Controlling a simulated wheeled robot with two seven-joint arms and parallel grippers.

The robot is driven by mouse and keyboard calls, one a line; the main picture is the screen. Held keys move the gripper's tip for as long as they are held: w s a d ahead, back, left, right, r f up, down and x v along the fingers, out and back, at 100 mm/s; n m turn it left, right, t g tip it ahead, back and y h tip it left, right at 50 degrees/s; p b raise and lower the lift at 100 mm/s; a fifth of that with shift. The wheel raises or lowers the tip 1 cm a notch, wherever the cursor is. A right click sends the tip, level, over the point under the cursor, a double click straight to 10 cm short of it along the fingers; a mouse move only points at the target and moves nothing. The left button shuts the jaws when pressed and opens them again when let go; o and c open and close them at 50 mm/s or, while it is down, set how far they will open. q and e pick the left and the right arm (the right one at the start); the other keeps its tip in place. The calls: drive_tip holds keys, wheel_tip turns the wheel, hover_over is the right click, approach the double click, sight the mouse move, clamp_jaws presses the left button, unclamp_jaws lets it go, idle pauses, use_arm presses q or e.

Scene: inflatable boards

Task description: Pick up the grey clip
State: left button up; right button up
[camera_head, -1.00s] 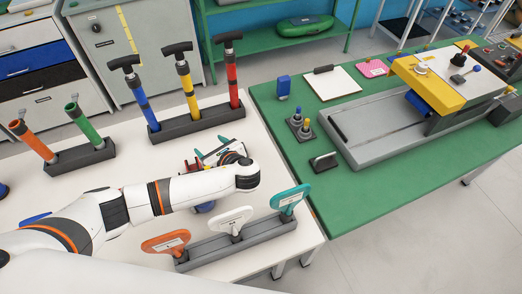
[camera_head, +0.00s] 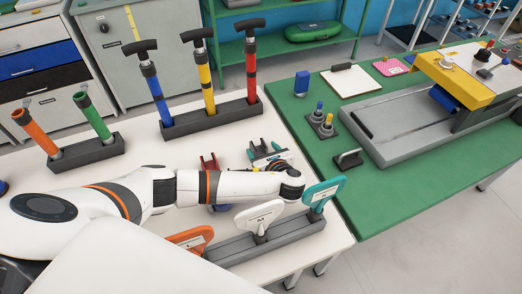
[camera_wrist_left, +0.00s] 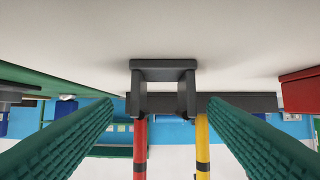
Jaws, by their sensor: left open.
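The grey clip (camera_wrist_left: 163,72) is dark grey and lies on the white table. In the left wrist view it is centred between the two green ribbed fingers of my left gripper (camera_wrist_left: 160,125), beyond their tips as far as I can tell. In the head view the clip (camera_head: 262,146) is small, near the teal fingertips of my left gripper (camera_head: 264,154). That gripper is open and empty, with clear space on both sides of the clip. My forearm and wrist hide part of the table near it. My right gripper is not in view.
A red clip (camera_head: 210,163) lies left of the gripper. A pump rack (camera_head: 213,117) with blue, yellow and red pumps stands behind. A grey rack (camera_head: 262,240) with orange, white and teal handles stands in front of my arm. The green table (camera_head: 400,200) is to the right.

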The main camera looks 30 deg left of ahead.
sight(257, 147)
use_arm(q)
drive_tip(key=x, duration=0.5)
drive_tip(key=shift+w+a+f+p, duration=0.1)
drive_tip(key=shift+a+f+p, duration=0.15)
drive_tip(key=shift+f+p, duration=0.05)
drive_tip(key=c, duration=1)
